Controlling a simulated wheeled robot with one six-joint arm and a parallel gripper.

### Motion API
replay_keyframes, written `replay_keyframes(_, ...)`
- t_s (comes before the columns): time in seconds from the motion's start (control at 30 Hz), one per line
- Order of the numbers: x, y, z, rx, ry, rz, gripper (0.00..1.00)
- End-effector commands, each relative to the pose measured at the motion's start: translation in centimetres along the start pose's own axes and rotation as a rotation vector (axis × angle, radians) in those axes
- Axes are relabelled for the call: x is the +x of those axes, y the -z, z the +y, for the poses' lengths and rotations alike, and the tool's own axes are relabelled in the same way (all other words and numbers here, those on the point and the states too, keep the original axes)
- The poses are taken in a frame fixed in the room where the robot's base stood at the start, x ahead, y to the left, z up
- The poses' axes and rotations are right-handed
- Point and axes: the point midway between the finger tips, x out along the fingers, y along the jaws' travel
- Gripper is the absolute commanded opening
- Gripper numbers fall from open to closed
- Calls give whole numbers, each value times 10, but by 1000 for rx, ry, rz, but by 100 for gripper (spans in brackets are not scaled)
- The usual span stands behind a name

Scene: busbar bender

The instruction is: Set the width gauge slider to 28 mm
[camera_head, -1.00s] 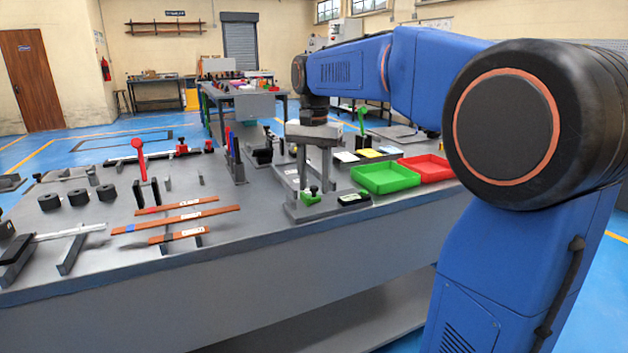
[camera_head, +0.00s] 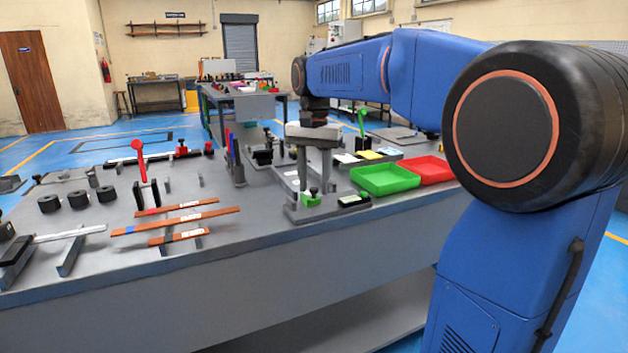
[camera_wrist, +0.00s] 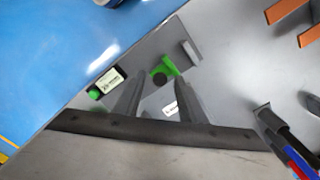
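The width gauge (camera_head: 300,212) is a grey metal fixture near the front edge of the bench. Its green slider (camera_head: 311,199) carries a black knob, and a small black display unit (camera_head: 354,200) sits to its right. The wrist view shows the green slider (camera_wrist: 171,66) with its black knob, and the display unit (camera_wrist: 108,81) with a green end; its digits are too small to read. My gripper (camera_wrist: 158,82) is open above the gauge. Its two fingers point down with the knob between them in the wrist view. Contact with the slider cannot be told.
A green tray (camera_head: 385,181) and a red tray (camera_head: 428,170) stand right of the gauge. Copper bars (camera_head: 178,220) lie on supports to the left. Upright red and blue-handled tools (camera_head: 234,158) stand behind-left of the gauge. The bench front edge is close.

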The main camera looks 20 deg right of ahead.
Motion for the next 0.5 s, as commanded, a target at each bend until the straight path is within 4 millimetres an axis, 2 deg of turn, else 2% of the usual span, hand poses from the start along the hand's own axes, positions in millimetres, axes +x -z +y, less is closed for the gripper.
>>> replay_keyframes(0.23,-16,0,0,0,1,1,37)
replay_keyframes(0.5,-67,1,-1,0,2,2,37)
